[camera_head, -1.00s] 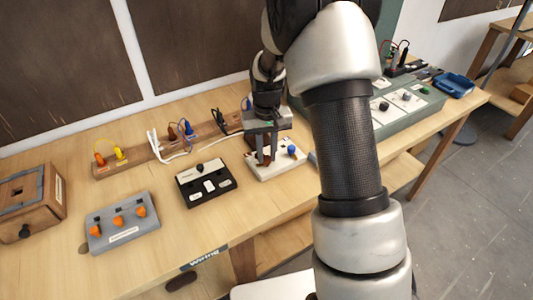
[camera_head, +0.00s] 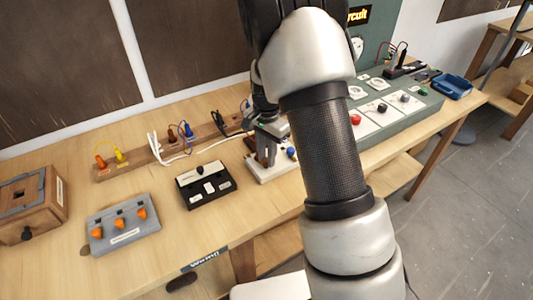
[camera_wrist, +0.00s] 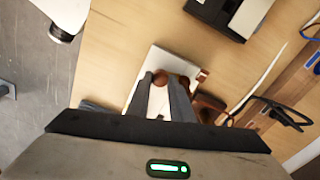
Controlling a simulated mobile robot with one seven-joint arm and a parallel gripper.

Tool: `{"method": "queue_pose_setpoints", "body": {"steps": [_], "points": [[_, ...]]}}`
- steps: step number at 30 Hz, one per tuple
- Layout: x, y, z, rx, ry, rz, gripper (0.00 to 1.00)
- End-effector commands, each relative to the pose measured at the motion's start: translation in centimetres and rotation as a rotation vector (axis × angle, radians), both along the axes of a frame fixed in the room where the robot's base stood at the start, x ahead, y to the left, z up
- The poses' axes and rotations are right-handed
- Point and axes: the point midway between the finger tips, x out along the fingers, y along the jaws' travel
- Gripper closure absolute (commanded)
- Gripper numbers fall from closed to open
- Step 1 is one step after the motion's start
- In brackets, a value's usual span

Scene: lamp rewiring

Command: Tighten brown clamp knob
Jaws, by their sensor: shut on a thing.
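The white clamp block (camera_head: 258,174) sits on the workbench under my gripper (camera_head: 265,152). A blue knob (camera_head: 291,152) stands on its right side. In the wrist view, the brown clamp knob (camera_wrist: 160,78) is between the two grey fingers of my gripper (camera_wrist: 164,82), which are shut on it. The white block (camera_wrist: 157,58) lies beneath it. The fingers largely cover the brown knob in the head view, so how far it is turned cannot be told.
A black box (camera_head: 206,186) and a grey box with orange knobs (camera_head: 122,222) stand to the left. A wooden rail (camera_head: 140,165) with cables runs behind. A green panel (camera_head: 395,115) with knobs stands to the right, partly behind my arm.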

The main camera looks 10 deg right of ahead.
Motion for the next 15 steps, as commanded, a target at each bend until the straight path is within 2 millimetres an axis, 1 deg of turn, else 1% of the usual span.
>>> {"method": "queue_pose_setpoints", "body": {"steps": [1,6,15], "points": [[0.08,0.02,0.24,0.0,-0.003,-0.037,1.0],[0.08,-0.01,0.22,-0.001,-0.003,-0.159,1.0],[0.06,-0.02,0.15,-0.001,-0.003,-0.291,1.0]]}}
